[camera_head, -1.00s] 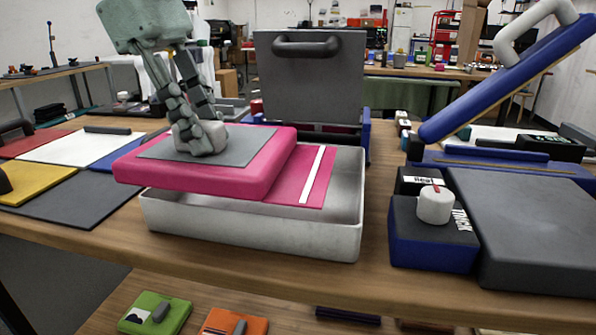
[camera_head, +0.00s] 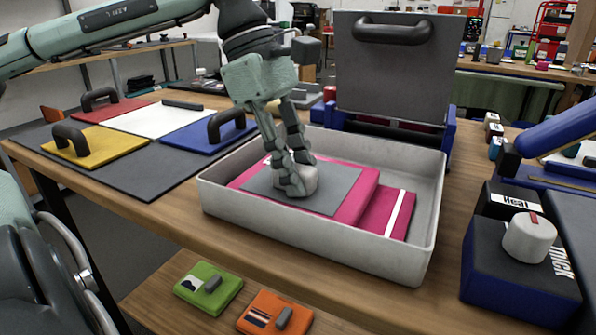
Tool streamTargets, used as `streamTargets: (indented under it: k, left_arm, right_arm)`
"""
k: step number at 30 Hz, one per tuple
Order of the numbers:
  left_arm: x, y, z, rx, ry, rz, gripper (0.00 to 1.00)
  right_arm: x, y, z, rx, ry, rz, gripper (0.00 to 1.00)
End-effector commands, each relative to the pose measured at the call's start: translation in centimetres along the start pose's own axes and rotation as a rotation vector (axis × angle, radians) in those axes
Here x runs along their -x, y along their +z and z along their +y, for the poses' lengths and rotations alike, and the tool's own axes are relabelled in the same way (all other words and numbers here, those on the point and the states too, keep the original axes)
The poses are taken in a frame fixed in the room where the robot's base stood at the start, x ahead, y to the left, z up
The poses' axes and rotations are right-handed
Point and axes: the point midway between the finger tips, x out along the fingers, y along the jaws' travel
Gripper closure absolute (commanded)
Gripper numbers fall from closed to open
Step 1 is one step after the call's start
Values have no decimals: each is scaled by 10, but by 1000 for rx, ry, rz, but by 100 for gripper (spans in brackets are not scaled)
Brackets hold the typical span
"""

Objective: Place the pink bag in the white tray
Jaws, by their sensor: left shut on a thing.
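The pink bag (camera_head: 362,197) is a flat pink slab with a grey top panel and a light grey knob (camera_head: 309,181). It lies inside the white tray (camera_head: 330,239), toward the tray's left side. A flatter pink piece with a white stripe (camera_head: 388,214) lies in the tray to its right. My left gripper (camera_head: 292,182) points down and is shut on the knob of the pink bag. The bag's underside is hidden, so I cannot tell what it rests on. My right gripper is not in view.
A dark machine with an upright handled lid (camera_head: 390,75) stands behind the tray. A blue machine with a white dial (camera_head: 529,238) is at right. Coloured panels with handles (camera_head: 98,145) lie at left. Green (camera_head: 208,287) and orange (camera_head: 274,312) pieces lie on a lower shelf.

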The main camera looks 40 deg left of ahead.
Motion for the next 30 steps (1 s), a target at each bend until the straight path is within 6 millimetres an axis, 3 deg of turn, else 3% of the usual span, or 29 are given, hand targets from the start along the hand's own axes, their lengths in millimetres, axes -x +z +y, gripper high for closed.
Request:
streamTargets:
  k: [11,12,17,26,30]
  left_arm:
    - [-7,-3,0,0,1,0,100]
    - [-7,-3,0,0,1,0,74]
    - [-7,-3,0,0,1,0,54]
    - [-6,-2,0,0,0,1,54]
    - [5,-2,1,1,5,0,54]
  right_arm:
    - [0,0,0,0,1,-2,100]
    - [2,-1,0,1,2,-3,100]
    - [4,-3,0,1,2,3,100]
    - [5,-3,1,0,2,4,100]
    - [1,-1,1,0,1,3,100]
